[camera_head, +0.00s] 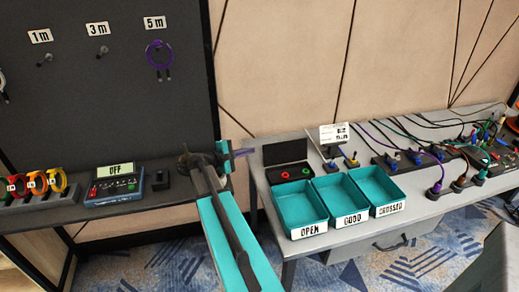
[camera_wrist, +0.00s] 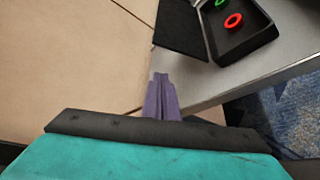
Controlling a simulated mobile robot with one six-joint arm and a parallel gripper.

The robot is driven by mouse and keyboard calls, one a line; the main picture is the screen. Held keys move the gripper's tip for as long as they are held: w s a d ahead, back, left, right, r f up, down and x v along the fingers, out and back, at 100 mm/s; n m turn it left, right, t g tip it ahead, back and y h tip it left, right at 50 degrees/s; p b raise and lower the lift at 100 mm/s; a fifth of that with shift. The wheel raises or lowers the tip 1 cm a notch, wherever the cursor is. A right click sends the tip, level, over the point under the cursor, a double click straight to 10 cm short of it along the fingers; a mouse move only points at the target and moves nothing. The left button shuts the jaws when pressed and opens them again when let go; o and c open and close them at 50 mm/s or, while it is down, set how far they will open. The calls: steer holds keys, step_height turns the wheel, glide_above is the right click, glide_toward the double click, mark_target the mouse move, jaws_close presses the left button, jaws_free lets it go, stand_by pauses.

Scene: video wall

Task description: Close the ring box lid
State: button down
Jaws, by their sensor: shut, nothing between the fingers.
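The ring box (camera_head: 295,174) is a black box at the left back of the right-hand table, with a red and a green ring inside. Its black lid (camera_head: 285,151) stands up open behind the base. In the wrist view the box (camera_wrist: 249,43) is at the upper right, partly cut off, and the lid (camera_wrist: 182,30) is left of it. My gripper (camera_head: 245,153) is left of the box, apart from it. Its purple fingers (camera_wrist: 161,77) are together and empty, below the lid in the wrist view.
Teal trays marked OPEN (camera_head: 310,232), GOOD (camera_head: 352,219) and CROSSED (camera_head: 389,208) stand along the table's front edge. A small stand with a white card (camera_head: 335,132) is right of the lid. Cables and plugs (camera_head: 438,178) crowd the right side. A wall (camera_head: 290,75) rises behind.

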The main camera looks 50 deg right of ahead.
mark_target(284, 151)
steer(key=shift+w+d+r, duration=0.1)
steer(key=shift+w+d, duration=0.05)
steer(key=shift+d, duration=0.25)
steer(key=shift+w+d+r, duration=0.1)
steer(key=shift+w+d, duration=0.05)
steer(key=shift+d, duration=0.25)
steer(key=shift+w, duration=0.15)
steer(key=p+x, duration=0.2)
steer(key=x, duration=0.7)
steer(key=shift+s+d, duration=0.25)
steer(key=shift+d, duration=0.1)
steer(key=shift+s+a+r+p, duration=0.25)
steer(key=shift+s+r, duration=0.05)
steer(key=shift+s, duration=0.2)
steer(key=shift+s+a+r+p, duration=0.2)
steer(key=shift+s+a+r, duration=0.1)
steer(key=shift+s, duration=0.2)
steer(key=shift+s+a+r+p, duration=0.25)
steer(key=shift+s+r, duration=0.05)
steer(key=shift+s, duration=0.2)
